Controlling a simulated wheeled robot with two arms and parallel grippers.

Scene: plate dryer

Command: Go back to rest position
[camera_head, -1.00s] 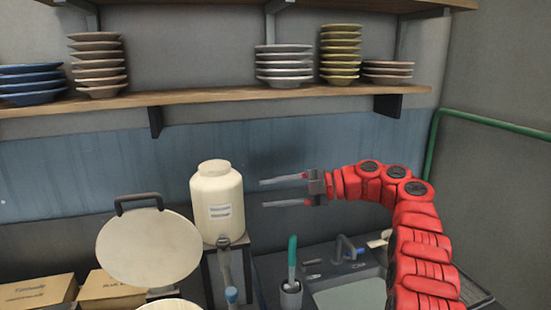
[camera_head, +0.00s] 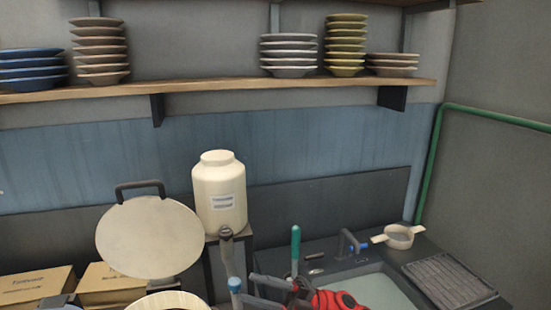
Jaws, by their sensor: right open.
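My right gripper (camera_head: 250,287) is low at the bottom of the head view, in front of the sink's left side. Its two grey fingers point left and stand apart, with nothing seen between them. Part of my red right arm shows behind it over the sink, and the rest is cut off by the bottom edge. My left gripper cannot be made out in this view.
A grey sink (camera_head: 375,290) holds a small strainer (camera_head: 398,237) on its back rim. A cream jar (camera_head: 219,195) stands on a stand left of it. A round lid-like disc (camera_head: 150,238) and cardboard boxes (camera_head: 108,284) are at left.

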